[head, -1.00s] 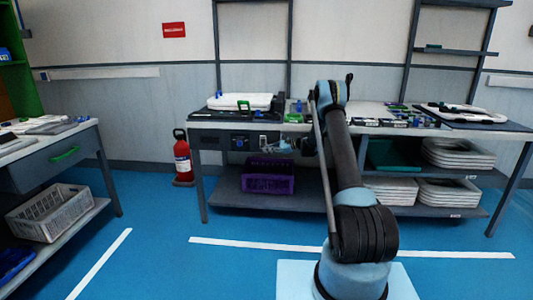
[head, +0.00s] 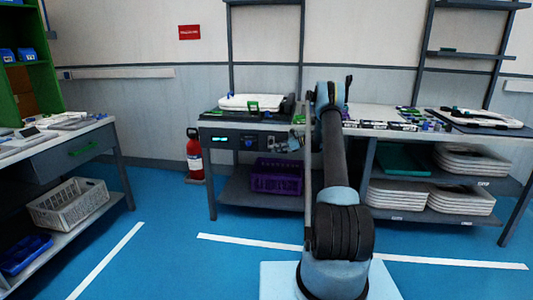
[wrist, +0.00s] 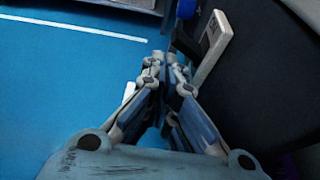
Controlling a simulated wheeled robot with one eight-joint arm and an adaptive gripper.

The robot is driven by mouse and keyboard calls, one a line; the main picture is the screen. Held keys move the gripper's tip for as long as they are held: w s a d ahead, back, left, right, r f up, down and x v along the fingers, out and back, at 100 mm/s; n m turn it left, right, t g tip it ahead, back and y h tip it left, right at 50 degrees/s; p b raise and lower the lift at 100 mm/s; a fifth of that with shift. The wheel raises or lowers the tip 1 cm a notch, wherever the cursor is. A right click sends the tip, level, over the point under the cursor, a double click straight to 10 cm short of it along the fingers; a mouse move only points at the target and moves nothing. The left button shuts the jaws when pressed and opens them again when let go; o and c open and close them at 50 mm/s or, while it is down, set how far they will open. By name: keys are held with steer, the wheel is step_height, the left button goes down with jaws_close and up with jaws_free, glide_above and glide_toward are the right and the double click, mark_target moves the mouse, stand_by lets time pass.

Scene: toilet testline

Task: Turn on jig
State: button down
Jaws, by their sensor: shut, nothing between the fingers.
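The jig (head: 208,115) is on the left part of the far bench, with a white toilet seat (head: 240,102) lying on it. Its front control panel (head: 234,146) shows lit cyan displays. In the wrist view a white switch plate (wrist: 213,42) with a grey insert stands on a dark surface. My gripper (wrist: 166,58) is shut and empty, its tips just left of that plate; I cannot tell whether they touch. In the head view the gripper is hard to separate from the bench front.
A purple crate (head: 276,180) stands on the bench's lower shelf. Stacked white seats (head: 465,165) are at the right. A red fire extinguisher (head: 195,155) stands left of the bench. A side table (head: 85,145) with a grey crate (head: 68,205) is at the left. Blue floor between is clear.

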steer(key=shift+s, duration=0.15)
steer(key=shift+s+a+r, duration=0.15)
steer(key=shift+s+r, duration=0.15)
steer(key=shift+s, duration=0.25)
stand_by(0.3)
steer(key=v, duration=1.2)
steer(key=shift+a, duration=0.1)
